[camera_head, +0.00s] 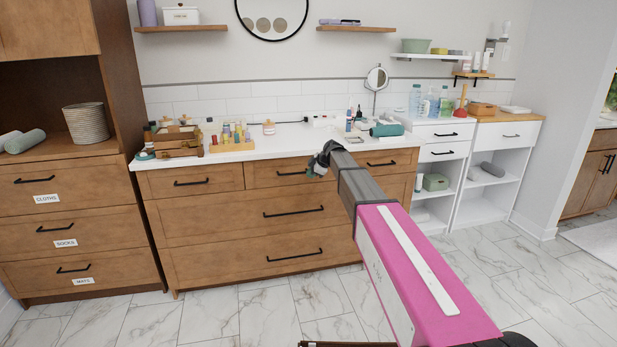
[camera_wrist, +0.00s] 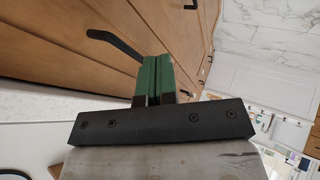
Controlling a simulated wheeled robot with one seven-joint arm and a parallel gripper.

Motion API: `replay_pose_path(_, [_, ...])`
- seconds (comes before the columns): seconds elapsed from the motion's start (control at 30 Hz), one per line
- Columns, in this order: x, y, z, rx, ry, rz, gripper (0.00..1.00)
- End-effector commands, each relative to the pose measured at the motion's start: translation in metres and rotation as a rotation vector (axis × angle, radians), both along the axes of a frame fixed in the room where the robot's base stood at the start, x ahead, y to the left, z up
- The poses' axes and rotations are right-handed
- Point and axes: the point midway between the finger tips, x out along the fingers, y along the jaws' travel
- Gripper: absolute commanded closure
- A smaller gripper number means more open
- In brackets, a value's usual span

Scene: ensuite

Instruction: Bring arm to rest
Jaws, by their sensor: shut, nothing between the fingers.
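My arm (camera_head: 410,270), with a pink link and a grey link, reaches from the lower right of the head view toward the wooden dresser. My gripper (camera_head: 315,170) is at its far end, in front of the dresser's upper drawers and just below the white countertop edge in the picture. In the wrist view my gripper (camera_wrist: 154,78) shows green fingers pressed together, with nothing between them. Drawer fronts and a black handle (camera_wrist: 116,43) lie beyond the fingers. I cannot tell the exact gap to the dresser.
The dresser (camera_head: 240,235) has closed drawers; its countertop (camera_head: 290,143) holds a wooden organiser (camera_head: 178,140), bottles and a mirror (camera_head: 376,78). A labelled cabinet (camera_head: 70,220) stands left, white shelving (camera_head: 465,205) right. The marble floor (camera_head: 260,315) in front looks clear.

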Motion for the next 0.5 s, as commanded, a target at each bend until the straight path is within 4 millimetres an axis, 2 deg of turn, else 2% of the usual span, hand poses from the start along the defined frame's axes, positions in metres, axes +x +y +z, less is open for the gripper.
replay_pose_path(0.1, [-0.012, -0.015, 0.021, 0.0, -0.002, -0.001, 1.0])
replay_pose_path(0.3, [-0.023, -0.031, 0.044, -0.001, 0.0, 0.0, 1.0])
replay_pose_path(0.4, [-0.032, -0.038, 0.042, 0.0, 0.019, -0.018, 1.0])
replay_pose_path(0.5, [-0.055, -0.05, 0.021, -0.001, 0.084, -0.09, 1.0])
